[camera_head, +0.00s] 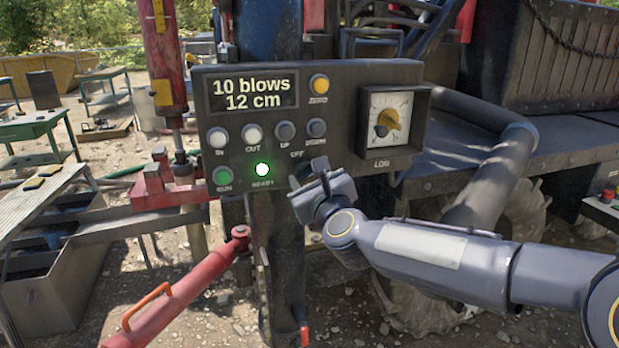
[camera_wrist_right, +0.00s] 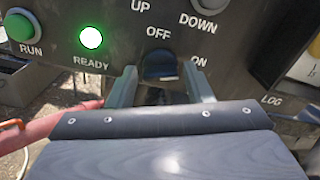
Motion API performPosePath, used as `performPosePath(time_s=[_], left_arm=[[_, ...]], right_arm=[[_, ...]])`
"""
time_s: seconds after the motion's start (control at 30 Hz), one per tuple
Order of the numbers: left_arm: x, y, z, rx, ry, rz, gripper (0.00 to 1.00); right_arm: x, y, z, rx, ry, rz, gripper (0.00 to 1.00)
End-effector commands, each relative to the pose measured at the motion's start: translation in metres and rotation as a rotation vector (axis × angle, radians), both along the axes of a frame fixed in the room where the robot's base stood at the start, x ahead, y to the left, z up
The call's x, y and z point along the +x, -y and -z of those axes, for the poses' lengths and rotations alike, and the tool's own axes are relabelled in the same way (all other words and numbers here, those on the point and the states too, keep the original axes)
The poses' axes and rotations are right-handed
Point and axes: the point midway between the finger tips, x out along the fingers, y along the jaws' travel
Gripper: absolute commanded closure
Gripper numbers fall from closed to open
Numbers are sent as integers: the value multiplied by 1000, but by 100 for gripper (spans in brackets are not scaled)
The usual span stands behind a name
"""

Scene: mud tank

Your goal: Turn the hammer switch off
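The hammer switch (camera_wrist_right: 160,68) is a dark knob under the OFF label, with ON to its right, on the dark control panel (camera_head: 345,80). Which label the knob points to is unclear. My right gripper (camera_head: 310,172) is at the panel's lower edge and largely hides the switch in the head view. In the right wrist view my right gripper (camera_wrist_right: 160,86) is open, one finger on each side below the knob. I see no clear contact with it. My left gripper is not in view.
A lit green READY light (camera_head: 262,170) and green RUN button (camera_head: 222,176) are left of the gripper. The display (camera_head: 252,94) reads "10 blows 12 cm". UP (camera_head: 285,131) and DOWN (camera_head: 316,128) buttons are above. The LOG dial (camera_head: 388,120) is to the right.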

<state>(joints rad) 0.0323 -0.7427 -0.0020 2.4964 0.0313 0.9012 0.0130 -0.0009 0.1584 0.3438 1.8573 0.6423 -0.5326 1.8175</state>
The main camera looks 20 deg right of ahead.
Motion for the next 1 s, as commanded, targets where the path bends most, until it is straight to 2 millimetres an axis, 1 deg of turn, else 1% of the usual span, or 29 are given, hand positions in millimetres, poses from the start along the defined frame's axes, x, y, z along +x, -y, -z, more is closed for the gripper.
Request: performPosePath(time_s=[0.03,0.23,0.47,0.63,0.77,1.0], left_arm=[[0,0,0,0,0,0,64],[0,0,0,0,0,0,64],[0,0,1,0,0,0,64],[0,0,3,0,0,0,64],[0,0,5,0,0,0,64],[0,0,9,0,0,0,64]], right_arm=[[0,0,0,0,0,0,60],[0,0,0,0,0,-1,87],[0,-1,0,-17,0,-1,87],[-1,-1,1,-78,3,-2,87],[-1,-2,1,-162,6,-2,87],[-1,-3,2,-375,13,-2,87]])
